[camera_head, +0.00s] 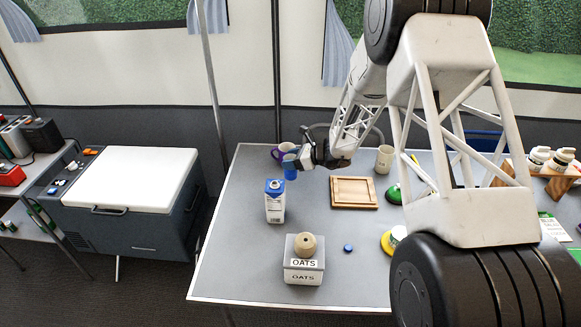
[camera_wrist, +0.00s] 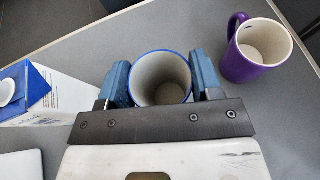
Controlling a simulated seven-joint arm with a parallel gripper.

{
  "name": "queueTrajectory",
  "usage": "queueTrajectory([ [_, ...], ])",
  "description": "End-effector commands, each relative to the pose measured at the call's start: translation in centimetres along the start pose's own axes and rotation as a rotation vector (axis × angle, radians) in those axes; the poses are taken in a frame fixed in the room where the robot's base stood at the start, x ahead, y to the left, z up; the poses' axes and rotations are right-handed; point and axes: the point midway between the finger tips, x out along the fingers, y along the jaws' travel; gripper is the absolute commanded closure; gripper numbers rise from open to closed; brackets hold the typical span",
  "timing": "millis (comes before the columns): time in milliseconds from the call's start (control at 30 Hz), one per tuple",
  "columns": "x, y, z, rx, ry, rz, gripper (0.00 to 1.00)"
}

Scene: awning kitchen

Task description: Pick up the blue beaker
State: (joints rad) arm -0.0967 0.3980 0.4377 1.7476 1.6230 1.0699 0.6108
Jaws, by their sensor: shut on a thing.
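The blue beaker (camera_head: 290,172) is at the far left part of the grey table, at the fingertips of my gripper (camera_head: 303,161). In the wrist view the beaker (camera_wrist: 161,62) shows from above, with a blue rim and a pale, empty inside. My gripper (camera_wrist: 163,80) is shut on it, one blue finger on each side. The beaker looks upright. I cannot tell whether its base touches the table.
A purple mug (camera_wrist: 256,50) stands close to the right of the beaker in the wrist view. A blue and white carton (camera_head: 275,203) stands nearer the front. A wooden board (camera_head: 353,192), an oats box (camera_head: 304,271) and a pale cup (camera_head: 384,159) are also on the table (camera_head: 235,255).

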Motion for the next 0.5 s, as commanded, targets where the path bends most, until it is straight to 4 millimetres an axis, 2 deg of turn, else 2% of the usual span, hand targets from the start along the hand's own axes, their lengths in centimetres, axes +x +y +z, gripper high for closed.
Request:
queueTrajectory([
  [33, -0.4, 0.0, 0.9, -0.004, -0.001, -0.001, 0.64],
  [233, -1.4, 0.0, 3.3, -0.003, -0.001, -0.001, 0.64],
  [500, -1.9, 0.0, 4.7, -0.001, 0.000, -0.001, 0.64],
])
